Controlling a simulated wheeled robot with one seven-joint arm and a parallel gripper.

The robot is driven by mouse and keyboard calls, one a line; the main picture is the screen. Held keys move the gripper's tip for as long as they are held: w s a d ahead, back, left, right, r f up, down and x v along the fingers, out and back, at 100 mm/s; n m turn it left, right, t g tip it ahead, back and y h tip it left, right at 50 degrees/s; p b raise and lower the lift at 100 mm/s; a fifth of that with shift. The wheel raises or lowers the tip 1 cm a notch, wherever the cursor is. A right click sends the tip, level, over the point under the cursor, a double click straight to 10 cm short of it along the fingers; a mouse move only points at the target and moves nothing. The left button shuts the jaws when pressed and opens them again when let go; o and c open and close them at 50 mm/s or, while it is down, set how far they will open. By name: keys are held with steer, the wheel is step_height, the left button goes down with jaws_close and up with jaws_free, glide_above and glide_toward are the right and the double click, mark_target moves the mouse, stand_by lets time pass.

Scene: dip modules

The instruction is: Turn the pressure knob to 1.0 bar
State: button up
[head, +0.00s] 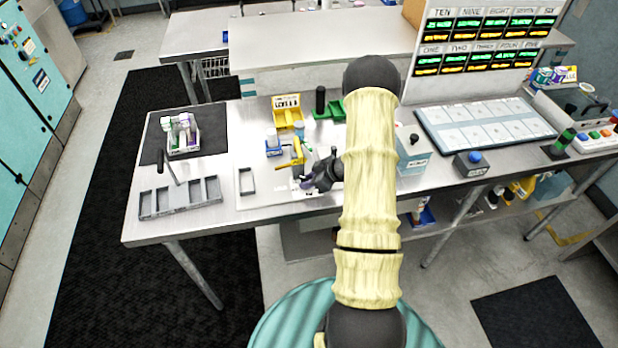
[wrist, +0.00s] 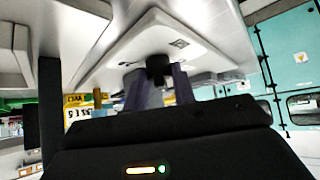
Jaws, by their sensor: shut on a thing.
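My gripper (head: 308,184) is low over the white board on the bench, beside a yellow fixture (head: 297,158). In the wrist view its two purple-grey fingers (wrist: 158,84) are closed around a short dark knob (wrist: 158,67), which appears to be the pressure knob. The fingers and my gripper hide most of the knob, and in the head view I cannot make it out. No pressure scale or reading is legible in either view, so I cannot tell the knob's setting.
A grey compartment tray (head: 180,198) and a dark mat (head: 165,128) with a small rack lie to the left.

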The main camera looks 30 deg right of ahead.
steer(key=o, duration=1)
steer(key=shift+r, duration=0.1)
steer(key=shift+w, duration=0.1)
